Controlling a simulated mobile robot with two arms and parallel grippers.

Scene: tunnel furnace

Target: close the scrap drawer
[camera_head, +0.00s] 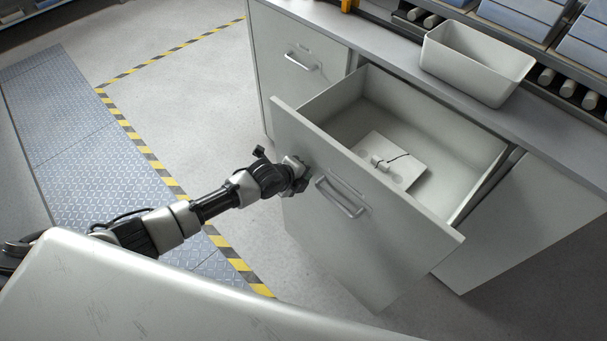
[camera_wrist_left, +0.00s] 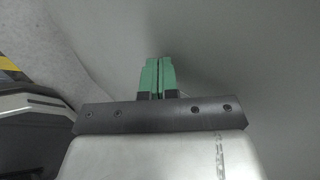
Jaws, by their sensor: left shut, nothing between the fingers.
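The scrap drawer (camera_head: 370,215) is a grey drawer pulled well out of the cabinet, with a bar handle (camera_head: 340,197) on its front. Inside it lies a flat pale plate (camera_head: 408,170) with a small fitting and a dark wire. My left gripper (camera_head: 302,180) is at the drawer front, left of the handle; its fingertips are hard to make out in the head view. In the left wrist view its green fingers (camera_wrist_left: 158,78) are together and empty, pointing at a plain grey surface. Whether they touch it I cannot tell. My right gripper is not in view.
A closed cabinet front with a handle (camera_head: 301,62) stands left of the drawer. A white open bin (camera_head: 475,62) sits on the countertop (camera_head: 385,48), with blue boxes (camera_head: 525,15) behind it. Yellow-black tape (camera_head: 150,155) marks the open floor at left.

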